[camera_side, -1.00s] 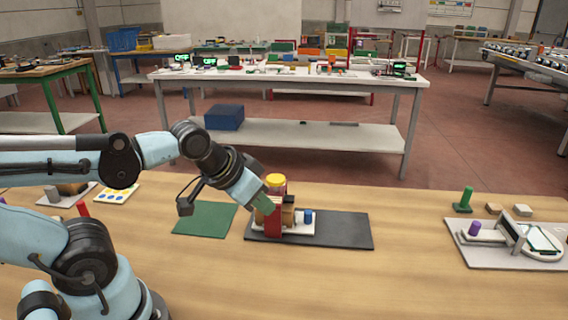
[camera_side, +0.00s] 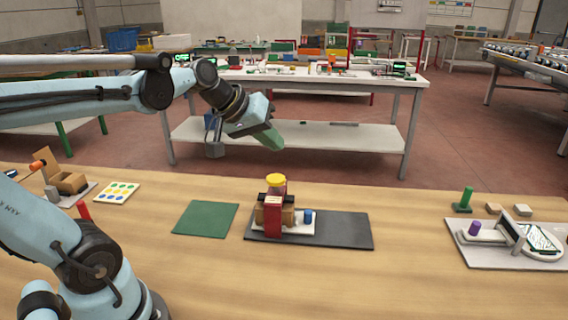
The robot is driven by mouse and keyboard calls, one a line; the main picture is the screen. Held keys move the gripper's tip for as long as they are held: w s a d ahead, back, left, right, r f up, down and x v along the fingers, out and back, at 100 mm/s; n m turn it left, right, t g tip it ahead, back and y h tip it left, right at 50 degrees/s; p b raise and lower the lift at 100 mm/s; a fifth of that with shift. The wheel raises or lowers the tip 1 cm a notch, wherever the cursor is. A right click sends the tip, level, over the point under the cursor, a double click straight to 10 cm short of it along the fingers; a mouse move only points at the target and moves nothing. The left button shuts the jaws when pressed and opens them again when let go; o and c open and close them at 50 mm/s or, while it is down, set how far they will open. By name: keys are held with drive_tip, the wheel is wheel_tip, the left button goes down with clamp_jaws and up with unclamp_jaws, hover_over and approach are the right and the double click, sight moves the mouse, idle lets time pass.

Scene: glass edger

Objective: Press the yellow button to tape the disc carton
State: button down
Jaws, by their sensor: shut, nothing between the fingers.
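A small taping station stands on a black mat (camera_side: 345,231) at the middle of the wooden table. On its white base is a brown carton (camera_side: 288,217), partly hidden behind a red upright (camera_side: 273,219). My gripper (camera_side: 271,139) has green fingers, shut and empty. In the picture it is above the yellow button, clearly apart from it. Whether the carton has tape on it is too small to tell.
A green mat (camera_side: 205,218) lies left of the station, bare. A card with coloured dots (camera_side: 117,193) lies further left. A white fixture with a purple cylinder (camera_side: 474,229) and a green peg (camera_side: 465,199) stand at the right. The table front is clear.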

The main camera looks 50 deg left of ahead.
sight(272, 179)
drive_tip(key=a+r+n, duration=0.1)
drive_tip(key=w+a+r, duration=0.1)
drive_tip(key=shift+w+a+n+t, duration=0.3)
drive_tip(key=shift+a+n, duration=0.05)
drive_tip(key=shift+n, duration=0.05)
drive_tip(key=shift+f, duration=4.4)
drive_tip(key=shift+f, duration=0.15)
drive_tip(key=shift+f, duration=0.25)
drive_tip(key=shift+f, duration=0.75)
drive_tip(key=shift+r, duration=1.15)
